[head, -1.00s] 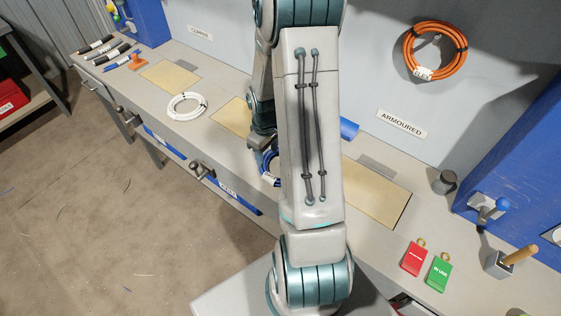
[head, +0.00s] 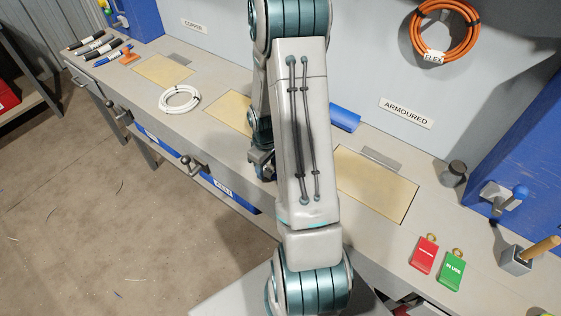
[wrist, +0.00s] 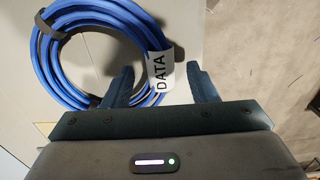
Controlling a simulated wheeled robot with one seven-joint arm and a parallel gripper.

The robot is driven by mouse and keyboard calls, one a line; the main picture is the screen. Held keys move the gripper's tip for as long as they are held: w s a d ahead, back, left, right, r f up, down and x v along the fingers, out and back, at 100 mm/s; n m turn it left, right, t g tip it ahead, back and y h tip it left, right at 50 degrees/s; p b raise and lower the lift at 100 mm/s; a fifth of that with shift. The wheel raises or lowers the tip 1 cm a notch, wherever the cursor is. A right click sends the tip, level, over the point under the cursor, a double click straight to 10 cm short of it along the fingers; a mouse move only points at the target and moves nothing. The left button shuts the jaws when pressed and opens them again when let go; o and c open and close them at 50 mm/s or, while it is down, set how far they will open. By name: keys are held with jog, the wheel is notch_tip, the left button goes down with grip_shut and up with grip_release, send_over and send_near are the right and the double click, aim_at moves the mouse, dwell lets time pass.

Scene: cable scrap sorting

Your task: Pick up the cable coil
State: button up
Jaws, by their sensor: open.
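A blue cable coil (wrist: 50,72) with a white DATA tag (wrist: 160,72) lies on the bench in the wrist view, its near part partly hidden by my gripper. My gripper (wrist: 160,76) is open and empty. Its two fingers stand on either side of the tag and the right-hand part of the coil. I cannot tell how far above the bench the fingertips are. In the head view my gripper (head: 262,165) is low at the bench, mostly behind my arm, and the blue coil is hidden there.
A white coil (head: 180,98) lies farther left on the bench. An orange coil (head: 445,45) hangs on the back wall. Red (head: 424,256) and green (head: 453,269) tags lie at the right, near a wooden-handled tool (head: 516,259). A tan mat (head: 375,185) to the right is bare.

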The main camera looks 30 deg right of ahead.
jog(key=shift+f+b, duration=0.3)
jog(key=shift+f, duration=0.6)
jog(key=shift+r, duration=0.1)
jog(key=c, duration=1.1)
jog(key=shift+c, duration=0.2)
jog(key=shift+r, duration=0.1)
